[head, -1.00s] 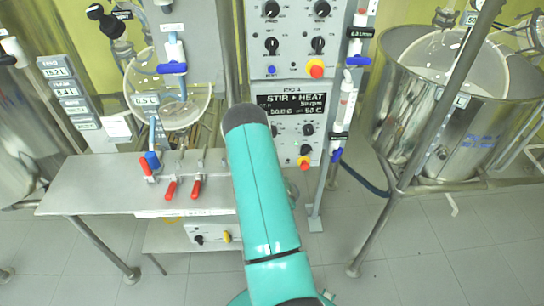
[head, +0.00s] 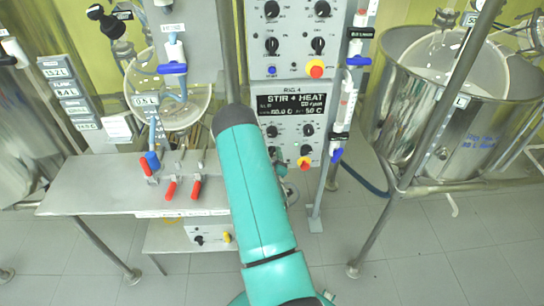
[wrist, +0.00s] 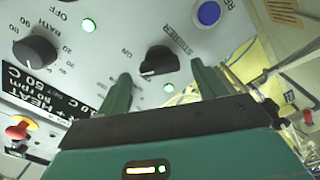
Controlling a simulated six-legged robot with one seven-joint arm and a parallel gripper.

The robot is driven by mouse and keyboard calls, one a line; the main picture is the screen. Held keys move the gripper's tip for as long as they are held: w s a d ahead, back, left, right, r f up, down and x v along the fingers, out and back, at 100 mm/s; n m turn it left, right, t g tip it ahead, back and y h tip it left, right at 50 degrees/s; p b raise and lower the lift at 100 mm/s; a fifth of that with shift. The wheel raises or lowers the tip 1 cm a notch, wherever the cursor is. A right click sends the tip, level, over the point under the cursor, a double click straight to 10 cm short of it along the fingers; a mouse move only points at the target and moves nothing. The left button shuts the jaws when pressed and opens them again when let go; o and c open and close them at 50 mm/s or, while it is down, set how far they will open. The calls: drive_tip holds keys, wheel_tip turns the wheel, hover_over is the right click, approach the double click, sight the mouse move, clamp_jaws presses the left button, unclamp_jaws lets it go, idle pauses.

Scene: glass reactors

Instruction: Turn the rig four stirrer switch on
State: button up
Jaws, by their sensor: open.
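The rig four panel (head: 291,140) stands in the middle of the head view, partly behind my teal arm. Its display (head: 291,105) reads STIR + HEAT. In the wrist view the black stirrer knob (wrist: 158,62) sits on the tilted panel, beside the words STIRRER and ON. A white mark shows at its lower left edge. My gripper (wrist: 160,74) is open, with one finger on each side of the knob. I cannot tell whether the fingers touch it. A lit green lamp (wrist: 169,88) shows between the fingers. In the head view my arm mostly hides the gripper.
A red stop button (head: 304,162) sits low on the panel. A metal bench (head: 100,185) is left, a steel vessel (head: 450,130) right.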

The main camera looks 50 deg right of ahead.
drive_tip(key=shift+x, duration=1.05)
drive_tip(key=c, duration=1)
drive_tip(key=shift+o, duration=0.2)
drive_tip(key=m, duration=0.5)
drive_tip(key=shift+m, duration=0.3)
drive_tip(key=shift+s, duration=0.1)
drive_tip(key=o, duration=1)
drive_tip(key=shift+c, duration=0.2)
drive_tip(key=shift+a, duration=0.1)
drive_tip(key=v, duration=1.3)
drive_tip(key=shift+s+a, duration=0.25)
drive_tip(key=shift+s, duration=0.05)
